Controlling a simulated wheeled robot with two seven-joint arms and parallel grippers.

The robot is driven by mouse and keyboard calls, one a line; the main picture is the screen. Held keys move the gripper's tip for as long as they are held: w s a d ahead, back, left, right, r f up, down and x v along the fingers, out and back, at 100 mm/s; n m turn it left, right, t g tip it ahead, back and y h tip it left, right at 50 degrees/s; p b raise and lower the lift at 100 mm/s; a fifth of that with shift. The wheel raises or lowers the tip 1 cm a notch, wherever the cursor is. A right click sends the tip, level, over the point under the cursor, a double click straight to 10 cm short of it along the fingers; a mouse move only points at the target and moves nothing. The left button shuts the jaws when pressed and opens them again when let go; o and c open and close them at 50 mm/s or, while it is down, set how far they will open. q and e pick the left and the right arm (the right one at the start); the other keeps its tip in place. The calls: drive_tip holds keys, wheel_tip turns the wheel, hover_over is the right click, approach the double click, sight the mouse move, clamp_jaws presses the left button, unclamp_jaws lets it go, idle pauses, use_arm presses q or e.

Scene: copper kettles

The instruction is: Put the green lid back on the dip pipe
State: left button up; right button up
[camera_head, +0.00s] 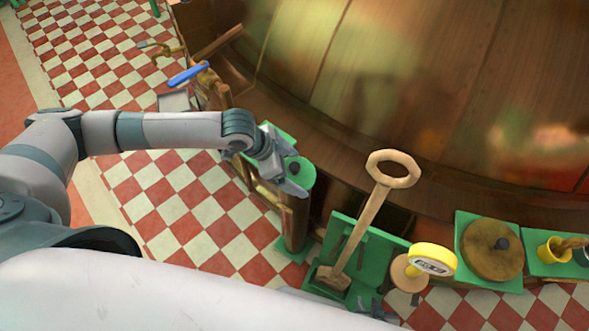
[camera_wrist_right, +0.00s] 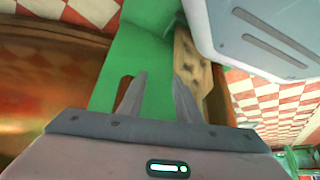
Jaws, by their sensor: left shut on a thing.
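The green lid (camera_head: 305,172) has a dark knob and lies between the fingers of my left gripper (camera_head: 287,175), which is shut on it. The lid is over the top of the upright brown dip pipe (camera_head: 296,222). My fingers cover part of the lid, so I cannot tell whether it touches the pipe's rim. My right gripper (camera_head: 372,308) is low at the bottom of the head view, mostly behind my arm. In the right wrist view its two fingers (camera_wrist_right: 158,98) are apart with nothing held, in front of a green surface (camera_wrist_right: 137,50).
A wooden paddle with a ring handle (camera_head: 393,170) leans in a green stand (camera_head: 381,257). A yellow round sign (camera_head: 432,259), a round wooden lid (camera_head: 491,250) and a yellow cup (camera_head: 552,250) stand right. A large copper kettle (camera_head: 400,75) fills the back. A blue-handled valve (camera_head: 188,74) is left.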

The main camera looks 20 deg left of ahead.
use_arm(q)
drive_tip(key=shift+f, duration=0.55)
idle(0.6)
drive_tip(key=o, duration=1)
drive_tip(key=v, duration=1.7)
drive_tip(key=shift+a+r+b, duration=0.15)
drive_tip(key=shift+r+b, duration=0.05)
drive_tip(key=shift+b, duration=0.1)
